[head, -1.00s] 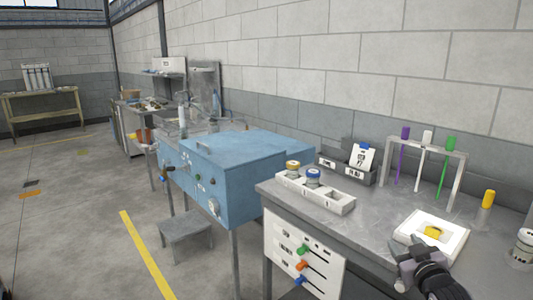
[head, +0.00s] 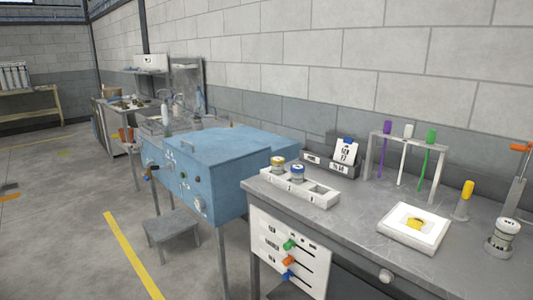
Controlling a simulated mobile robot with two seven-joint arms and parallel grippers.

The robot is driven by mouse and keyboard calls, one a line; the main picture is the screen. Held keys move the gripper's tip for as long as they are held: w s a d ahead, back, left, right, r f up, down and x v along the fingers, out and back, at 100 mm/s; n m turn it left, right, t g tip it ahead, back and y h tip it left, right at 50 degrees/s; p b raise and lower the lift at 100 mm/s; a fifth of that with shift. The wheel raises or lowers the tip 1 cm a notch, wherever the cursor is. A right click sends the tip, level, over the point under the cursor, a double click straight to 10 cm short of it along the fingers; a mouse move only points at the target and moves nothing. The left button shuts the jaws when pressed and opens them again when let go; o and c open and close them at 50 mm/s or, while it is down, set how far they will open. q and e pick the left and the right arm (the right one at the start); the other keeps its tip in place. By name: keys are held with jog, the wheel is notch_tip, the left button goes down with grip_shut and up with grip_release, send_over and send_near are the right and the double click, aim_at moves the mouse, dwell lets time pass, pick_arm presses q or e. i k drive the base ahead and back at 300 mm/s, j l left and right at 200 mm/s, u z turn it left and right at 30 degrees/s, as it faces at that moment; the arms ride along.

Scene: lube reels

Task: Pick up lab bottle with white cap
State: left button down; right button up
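Neither of my grippers is in view. Nothing hides the bottle from the front.
On the bench (head: 370,205) are a white holder (head: 322,199) with a yellow-capped jar (head: 278,164) and a blue-capped jar (head: 298,173), a white tray (head: 434,236), a rack (head: 440,188) and a yellow-topped tool (head: 466,192). A blue cabinet (head: 215,150) stands left.

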aim_at(501, 240)
jog(key=z, duration=1.6)
jog(key=i+l+z, duration=0.2)
jog(key=i+z, duration=0.2)
jog(key=k+l, duration=0.05)
